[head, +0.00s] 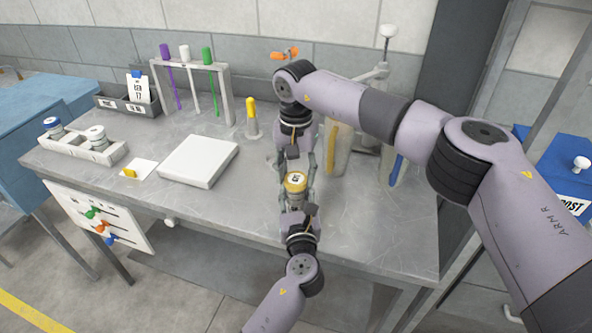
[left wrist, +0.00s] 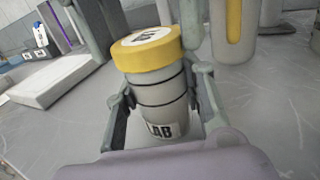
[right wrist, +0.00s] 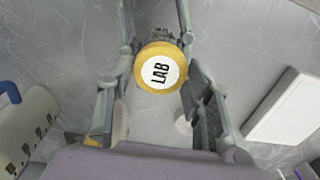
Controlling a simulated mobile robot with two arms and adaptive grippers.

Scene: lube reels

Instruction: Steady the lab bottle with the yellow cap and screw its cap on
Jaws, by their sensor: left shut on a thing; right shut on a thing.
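The lab bottle (left wrist: 160,95) is a grey cylinder with dark rings and a LAB label, standing upright on the metal bench. Its yellow cap (head: 295,181) sits on its top; the cap also shows in the left wrist view (left wrist: 146,50) and, from above with its LAB disc, in the right wrist view (right wrist: 161,73). My left gripper (head: 297,203) is shut on the bottle's body from the near side. My right gripper (head: 297,174) reaches in from the far side and is shut on the cap. I cannot tell how far the cap is threaded.
A white slab (head: 198,161) lies left of the bottle. A tube rack (head: 226,95), a small yellow-topped bottle (head: 251,122) and a tall yellow-striped container (head: 336,150) stand behind. A tray with jars (head: 75,146) is at far left. The bench front right is clear.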

